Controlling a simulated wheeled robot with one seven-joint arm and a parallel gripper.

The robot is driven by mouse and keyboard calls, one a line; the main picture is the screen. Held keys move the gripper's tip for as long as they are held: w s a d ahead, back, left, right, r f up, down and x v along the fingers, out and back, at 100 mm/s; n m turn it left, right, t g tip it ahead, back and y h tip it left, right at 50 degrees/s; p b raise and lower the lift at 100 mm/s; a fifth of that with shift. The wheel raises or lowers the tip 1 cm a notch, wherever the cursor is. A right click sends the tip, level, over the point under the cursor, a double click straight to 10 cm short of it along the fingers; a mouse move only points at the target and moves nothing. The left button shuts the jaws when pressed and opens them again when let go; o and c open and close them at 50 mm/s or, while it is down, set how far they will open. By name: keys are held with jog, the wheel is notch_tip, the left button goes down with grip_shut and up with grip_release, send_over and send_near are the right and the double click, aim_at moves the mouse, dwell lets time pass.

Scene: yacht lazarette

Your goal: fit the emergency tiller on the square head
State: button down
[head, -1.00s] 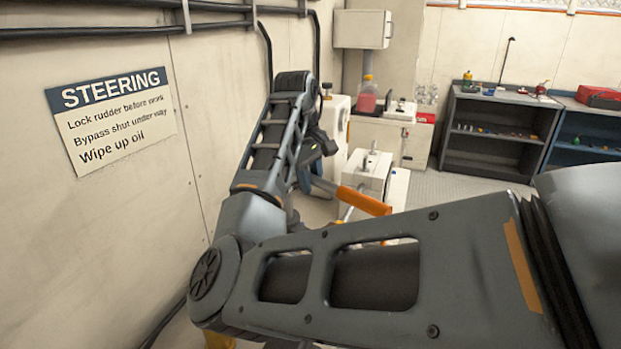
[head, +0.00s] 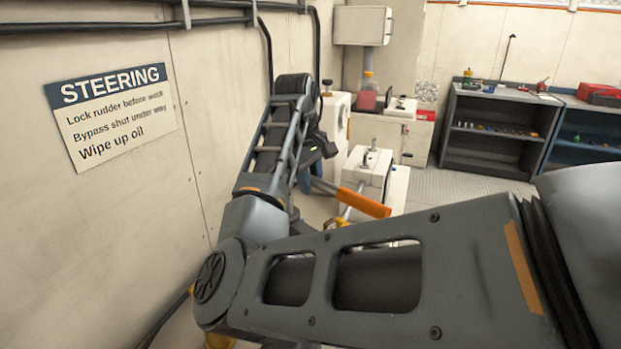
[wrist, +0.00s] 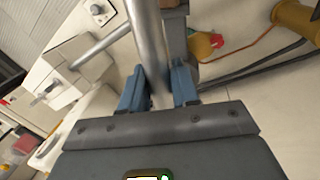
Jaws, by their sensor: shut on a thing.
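My gripper (wrist: 160,88) has blue fingers closed on the emergency tiller, a shiny silver tube (wrist: 148,40) that runs up out of the top of the wrist view. A thinner silver bar (wrist: 101,48) lies to its left, running towards a white housing (wrist: 80,70); I cannot tell whether it joins the tube. In the head view an orange cylindrical grip (head: 364,202) shows above my forearm, apparently part of the tiller. I cannot make out the square head for certain; a grey-brown block (wrist: 174,20) stands just behind the tube.
The white housing with a metal fitting on top (head: 367,172) stands beyond my arm. The wall with the steering sign (head: 112,112) is close on the left. Dark shelves (head: 495,135) stand at the back right. A red and yellow object (wrist: 203,45) and hoses lie right of the tube.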

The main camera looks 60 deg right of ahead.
jog(key=shift+f, duration=0.45)
dwell(0.3)
jog(key=c, duration=0.8)
grip_release()
jog(key=shift+o, duration=0.2)
jog(key=shift+f, duration=0.1)
notch_tip(320, 180, up, 8)
jog(key=a, duration=0.1)
jog(key=shift+w+a+f+b, duration=0.15)
jog(key=shift+w+a+b, duration=0.05)
jog(key=shift+a+b, duration=0.1)
